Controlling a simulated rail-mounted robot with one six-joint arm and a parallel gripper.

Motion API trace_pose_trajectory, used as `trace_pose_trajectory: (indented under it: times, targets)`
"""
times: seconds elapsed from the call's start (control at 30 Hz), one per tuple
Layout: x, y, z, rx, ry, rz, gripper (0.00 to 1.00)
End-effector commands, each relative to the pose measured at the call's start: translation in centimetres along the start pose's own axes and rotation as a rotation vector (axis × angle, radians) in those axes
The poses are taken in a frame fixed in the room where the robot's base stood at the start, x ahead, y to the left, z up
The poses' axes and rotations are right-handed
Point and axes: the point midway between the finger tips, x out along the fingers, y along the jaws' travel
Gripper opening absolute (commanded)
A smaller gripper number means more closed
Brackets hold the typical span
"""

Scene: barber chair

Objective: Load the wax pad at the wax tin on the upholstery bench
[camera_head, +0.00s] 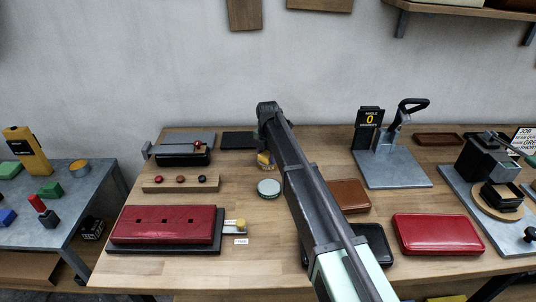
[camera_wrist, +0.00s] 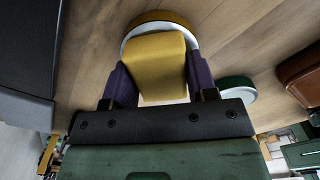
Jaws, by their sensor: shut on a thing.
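My gripper (camera_wrist: 160,80) is shut on a yellow wax pad (camera_wrist: 158,52), with one purple finger on each side of it. I cannot tell whether the pad touches the tin. In the head view my gripper (camera_head: 265,150) is low over the back middle of the wooden bench (camera_head: 225,268), with the yellow pad (camera_head: 263,158) just showing below it.
A brown pad (camera_head: 348,195) and a red cushion (camera_head: 437,233) lie to the right. A press on a grey plate (camera_head: 393,170) stands behind them. A peg strip (camera_head: 180,183) and a long red pad (camera_head: 165,224) lie left. Bare wood shows in front of the green tin.

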Motion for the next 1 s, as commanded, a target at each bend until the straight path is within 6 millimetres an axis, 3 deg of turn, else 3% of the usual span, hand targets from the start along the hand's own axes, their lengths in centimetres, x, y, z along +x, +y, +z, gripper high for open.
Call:
trace_pose_trajectory:
  times: [0.47, 1.0]
  targets:
    - [-0.3, -0.1, -0.1, 0.000, 0.001, -0.002, 0.33]
    - [-6.0, 0.0, 0.0, 0.000, 0.001, -0.001, 0.33]
